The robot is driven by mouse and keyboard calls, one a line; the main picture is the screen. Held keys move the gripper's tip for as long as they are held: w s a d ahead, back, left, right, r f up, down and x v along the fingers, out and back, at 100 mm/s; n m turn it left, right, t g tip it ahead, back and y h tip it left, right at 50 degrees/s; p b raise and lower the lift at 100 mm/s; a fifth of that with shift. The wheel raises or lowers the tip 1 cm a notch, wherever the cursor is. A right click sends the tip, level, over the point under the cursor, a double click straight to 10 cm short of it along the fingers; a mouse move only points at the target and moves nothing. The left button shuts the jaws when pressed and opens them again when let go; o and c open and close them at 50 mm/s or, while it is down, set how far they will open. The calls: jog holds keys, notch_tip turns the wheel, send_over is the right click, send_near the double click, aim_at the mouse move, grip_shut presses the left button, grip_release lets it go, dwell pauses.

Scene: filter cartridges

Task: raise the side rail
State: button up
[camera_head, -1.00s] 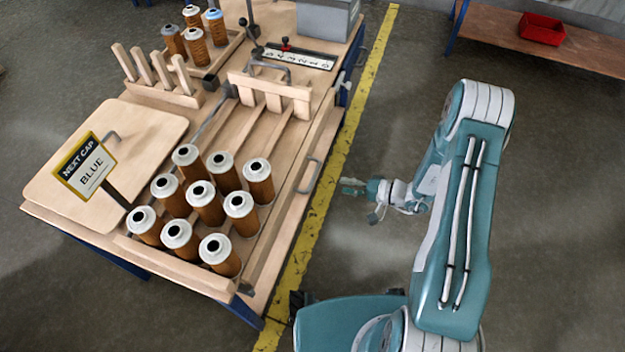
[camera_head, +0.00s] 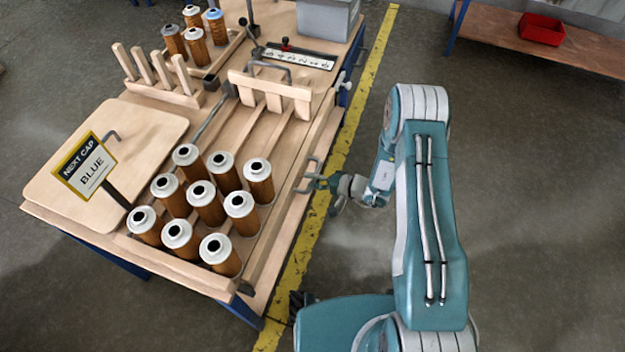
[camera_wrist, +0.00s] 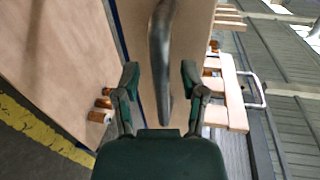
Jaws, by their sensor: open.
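The side rail (camera_head: 290,240) is a long wooden board along the right edge of the workbench, with a grey bar handle (camera_head: 308,176) on it. My gripper (camera_head: 322,182) is at this handle, coming from the right. In the wrist view the handle (camera_wrist: 162,60) stands upright between the two open fingers of my gripper (camera_wrist: 160,80), which are apart from it on both sides. Several filter cartridges (camera_head: 205,200) with white caps stand upright on the bench, left of the rail.
A "NEXT CAP BLUE" sign (camera_head: 86,166) stands at the left by a wooden panel (camera_head: 140,130). A slotted wooden gate (camera_head: 270,90) and a rack of capped cartridges (camera_head: 200,45) are farther back.

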grip_shut()
jog(key=shift+r, duration=2.75)
grip_release()
